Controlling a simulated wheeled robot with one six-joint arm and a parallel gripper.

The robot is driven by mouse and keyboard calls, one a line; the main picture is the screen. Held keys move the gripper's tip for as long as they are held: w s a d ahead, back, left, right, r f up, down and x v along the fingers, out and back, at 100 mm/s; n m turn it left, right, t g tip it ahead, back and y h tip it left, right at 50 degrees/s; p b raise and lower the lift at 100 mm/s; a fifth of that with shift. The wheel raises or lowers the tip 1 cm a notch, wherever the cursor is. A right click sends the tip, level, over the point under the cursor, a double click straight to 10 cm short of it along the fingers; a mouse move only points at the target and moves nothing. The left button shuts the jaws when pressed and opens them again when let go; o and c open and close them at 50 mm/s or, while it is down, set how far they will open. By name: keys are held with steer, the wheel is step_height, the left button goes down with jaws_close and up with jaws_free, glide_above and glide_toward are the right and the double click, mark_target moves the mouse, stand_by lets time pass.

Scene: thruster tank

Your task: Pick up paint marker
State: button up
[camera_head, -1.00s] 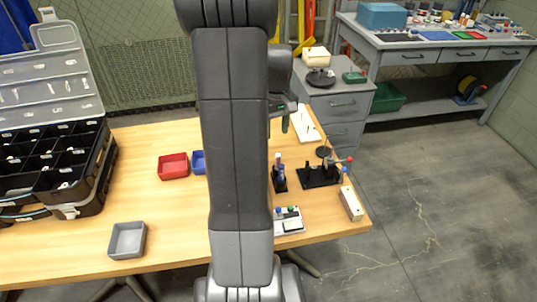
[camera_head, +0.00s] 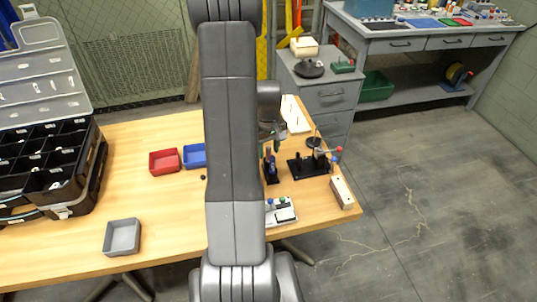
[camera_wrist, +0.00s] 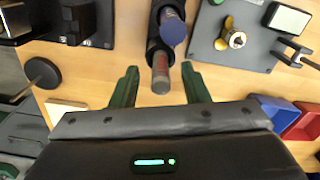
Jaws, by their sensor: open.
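A black holder (camera_wrist: 153,38) with two upright markers is in the middle of the wrist view; it also shows in the head view (camera_head: 271,178). One marker has a dark blue end (camera_wrist: 173,31). The other has a grey end and a reddish band (camera_wrist: 161,72). I cannot tell which is the paint marker. My gripper (camera_wrist: 160,69) is open, with its two green fingers spread either side of the grey-ended marker and nothing gripped. In the head view my gripper (camera_head: 272,132) is above the table behind the holder, partly hidden by my arm.
A black stand (camera_head: 308,167) is right of the holder, and a plate with a small screen (camera_head: 283,214) is in front. Red (camera_head: 164,160) and blue (camera_head: 194,155) bins, a grey bin (camera_head: 122,237) and a compartment case (camera_head: 48,165) are left.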

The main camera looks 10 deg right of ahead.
steer(key=shift+f, duration=0.8)
jaws_close()
steer(key=shift+r, duration=0.1)
step_height(320, 180, up, 10)
steer(key=shift+f+b, duration=0.1)
steer(key=shift+b, duration=0.3)
